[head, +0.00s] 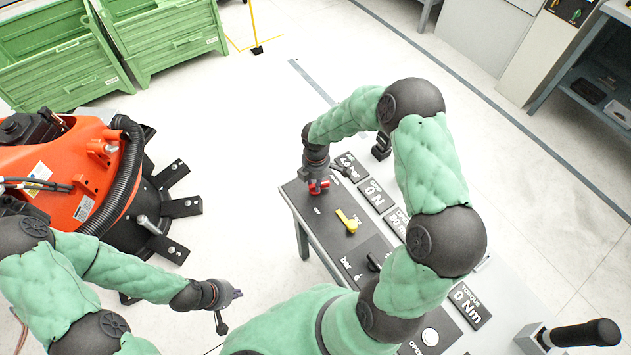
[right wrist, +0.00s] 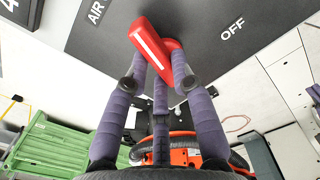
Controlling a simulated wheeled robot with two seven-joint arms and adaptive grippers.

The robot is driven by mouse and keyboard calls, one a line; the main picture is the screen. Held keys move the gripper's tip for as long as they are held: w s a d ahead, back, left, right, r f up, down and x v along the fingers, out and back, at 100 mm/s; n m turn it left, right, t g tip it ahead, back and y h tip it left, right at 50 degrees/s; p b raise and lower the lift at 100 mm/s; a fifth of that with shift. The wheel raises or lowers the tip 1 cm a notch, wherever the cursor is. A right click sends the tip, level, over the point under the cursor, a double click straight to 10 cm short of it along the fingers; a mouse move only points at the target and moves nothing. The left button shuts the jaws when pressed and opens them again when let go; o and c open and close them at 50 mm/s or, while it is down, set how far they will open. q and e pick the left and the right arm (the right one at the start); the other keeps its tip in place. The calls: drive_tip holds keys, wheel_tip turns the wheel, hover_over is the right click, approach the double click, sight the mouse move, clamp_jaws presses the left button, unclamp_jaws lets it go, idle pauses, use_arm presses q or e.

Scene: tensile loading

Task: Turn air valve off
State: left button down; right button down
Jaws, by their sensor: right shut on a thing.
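The air valve is a red handle with a white stripe (right wrist: 150,45) on a dark panel (right wrist: 85,45). "AIR" is printed to its left and "OFF" to its right in the right wrist view. The handle slants from upper left to lower right there. My right gripper (right wrist: 160,62) has its purple fingers closed around the handle's lower part. In the head view the red handle (head: 322,187) sits at the panel's far-left end, partly hidden under my right gripper (head: 315,182). My left gripper (head: 236,294) hangs over the floor, away from the panel; its fingers are too small to judge.
The bench panel also carries a yellow knob (head: 347,222), a dark knob (head: 374,262) and several readouts, including torque (head: 468,304). An orange machine with black feet (head: 85,175) stands at left. Green crates (head: 160,45) stand behind. The floor between is clear.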

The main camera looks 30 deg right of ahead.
drive_tip(key=m+b, duration=0.1)
drive_tip(key=m, duration=0.2)
drive_tip(key=shift+s+m, duration=0.1)
drive_tip(key=shift+m, duration=0.3)
drive_tip(key=m, duration=0.1)
drive_tip(key=m+b, duration=0.1)
drive_tip(key=m, duration=0.1)
drive_tip(key=shift+s+d+f+m, duration=0.1)
drive_tip(key=shift+s+m, duration=0.05)
drive_tip(key=shift+m, duration=0.15)
drive_tip(key=m+b, duration=0.1)
drive_tip(key=m, duration=0.2)
drive_tip(key=shift+m, duration=0.3)
drive_tip(key=shift+s+m+b, duration=0.15)
drive_tip(key=shift+m+b, duration=0.6)
drive_tip(key=shift+m, duration=1.15)
drive_tip(key=c, duration=1)
unclamp_jaws()
drive_tip(key=shift+c, duration=0.2)
